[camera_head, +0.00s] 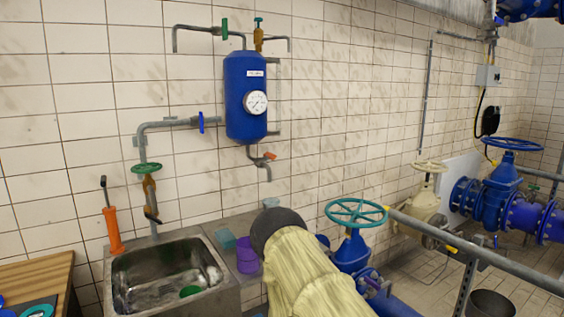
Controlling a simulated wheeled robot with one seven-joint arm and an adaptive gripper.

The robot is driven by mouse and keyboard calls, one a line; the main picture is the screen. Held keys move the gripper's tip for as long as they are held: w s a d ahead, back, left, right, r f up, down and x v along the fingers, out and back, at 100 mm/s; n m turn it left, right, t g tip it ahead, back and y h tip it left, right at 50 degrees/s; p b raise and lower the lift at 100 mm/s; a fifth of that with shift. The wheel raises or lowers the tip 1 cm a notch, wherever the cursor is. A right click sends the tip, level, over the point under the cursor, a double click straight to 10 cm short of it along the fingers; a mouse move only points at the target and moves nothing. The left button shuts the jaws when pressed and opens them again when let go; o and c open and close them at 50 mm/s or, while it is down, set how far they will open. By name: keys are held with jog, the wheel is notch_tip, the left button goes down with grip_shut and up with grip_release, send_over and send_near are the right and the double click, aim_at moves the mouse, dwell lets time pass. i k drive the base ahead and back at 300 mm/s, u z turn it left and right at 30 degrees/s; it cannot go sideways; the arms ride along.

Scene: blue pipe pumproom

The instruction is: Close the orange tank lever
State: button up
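The blue tank (246,98) hangs on the tiled wall, with a white label and a round white gauge on its front. A grey outlet pipe (266,172) comes out below the tank and bends down. The small orange lever (270,156) sits on this pipe, just under the tank's lower right side. It appears to point to the right with a slight upward tilt; its exact angle is too small to tell. My gripper is not in view, and nothing covers the lever.
A metal sink (228,298) stands below left, with an orange hand pump (113,230) beside it. A purple cup (247,256) is on the ledge. A teal handwheel (356,212) and a grey railing (492,258) are at right. The wall around the lever is clear.

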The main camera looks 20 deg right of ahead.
aim_at(268, 156)
jog(key=k, duration=0.65)
jog(key=z, duration=0.9)
jog(key=i, duration=0.9)
jog(key=z, duration=0.5)
jog(key=i, duration=0.95)
jog(key=u, duration=0.3)
